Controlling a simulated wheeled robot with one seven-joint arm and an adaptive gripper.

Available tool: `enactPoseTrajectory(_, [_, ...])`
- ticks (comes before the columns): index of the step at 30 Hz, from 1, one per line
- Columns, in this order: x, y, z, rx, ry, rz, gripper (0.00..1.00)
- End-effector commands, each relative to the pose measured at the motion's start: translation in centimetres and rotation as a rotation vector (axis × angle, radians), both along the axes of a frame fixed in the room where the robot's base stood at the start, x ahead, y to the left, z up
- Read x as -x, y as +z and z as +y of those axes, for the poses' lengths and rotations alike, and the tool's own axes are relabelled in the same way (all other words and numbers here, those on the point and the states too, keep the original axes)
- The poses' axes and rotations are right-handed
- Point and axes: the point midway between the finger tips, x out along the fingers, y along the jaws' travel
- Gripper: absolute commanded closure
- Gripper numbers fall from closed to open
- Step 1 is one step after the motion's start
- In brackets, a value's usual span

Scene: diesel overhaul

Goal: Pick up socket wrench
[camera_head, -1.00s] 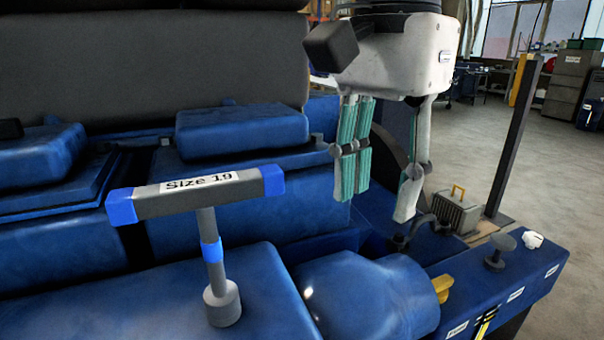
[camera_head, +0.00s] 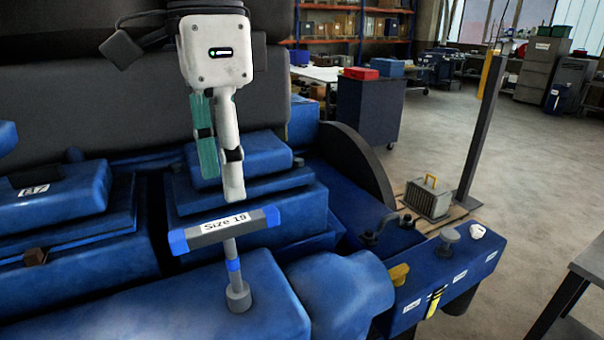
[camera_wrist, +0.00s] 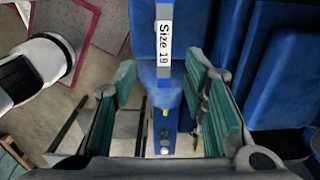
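The socket wrench (camera_head: 228,229) stands upright on the blue engine, with a grey T-bar handle labelled "Size 19", blue ends and a grey socket at its foot. In the wrist view its handle (camera_wrist: 164,45) runs up the middle of the picture, between and beyond the finger lines. My gripper (camera_head: 222,190) is above the handle in the head view, fingers pointing down, apart from it as far as I can tell. The wrist view shows my gripper (camera_wrist: 165,92) open, its green-padded fingers spread wide and nothing between them held.
The blue engine (camera_head: 85,270) fills the lower left, with raised blocks beside the wrench. A grey box with a yellow handle (camera_head: 428,197) and a dark post (camera_head: 482,130) stand to the right. A table edge (camera_head: 590,265) shows at far right. Open floor lies behind.

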Motion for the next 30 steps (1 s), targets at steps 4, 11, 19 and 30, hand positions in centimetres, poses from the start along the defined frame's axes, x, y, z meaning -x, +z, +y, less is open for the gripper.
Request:
enactPoseTrajectory(4, [0.0, -2.2, 0.0, 0.001, 0.001, 0.001, 0.6])
enactPoseTrajectory(11, [0.1, -3.5, 0.2, 0.001, 0.001, 0.001, 0.6])
enactPoseTrajectory(19, [0.1, -7.1, 1.0, 0.002, 0.002, 0.001, 0.6])
enactPoseTrajectory(30, [0.0, -8.2, 1.0, -0.001, 0.002, 0.0, 0.6])
